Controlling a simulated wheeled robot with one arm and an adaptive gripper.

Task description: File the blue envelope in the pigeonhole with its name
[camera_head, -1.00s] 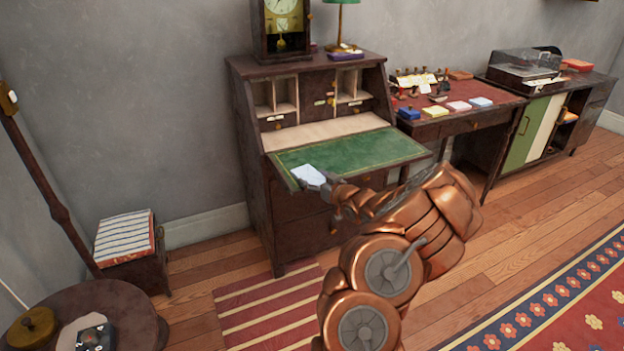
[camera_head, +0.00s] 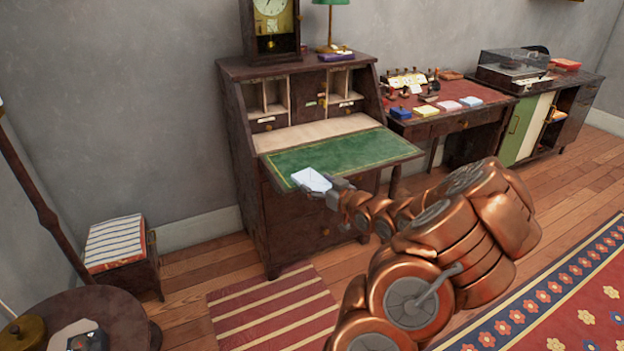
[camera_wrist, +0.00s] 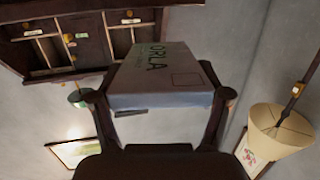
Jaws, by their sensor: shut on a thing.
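A pale bluish-white envelope (camera_head: 311,180) is in my gripper (camera_head: 333,190), at the front left edge of the green desk leaf. In the wrist view the envelope (camera_wrist: 160,78) lies between both fingers of my gripper (camera_wrist: 160,98), and its face reads "ORLA" in dark letters. My gripper is shut on it. The bureau's pigeonholes stand behind the leaf, in a left group (camera_head: 265,97) and a right group (camera_head: 343,86). The wrist view shows some pigeonholes (camera_wrist: 48,50) at upper left with small labels too blurred to read.
The green leaf (camera_head: 340,152) is clear. A clock (camera_head: 270,25) and a green lamp (camera_head: 331,25) stand on the bureau top. A side desk (camera_head: 455,122) with stamps and coloured pads stands to the right. A striped stool (camera_head: 115,243) is at left.

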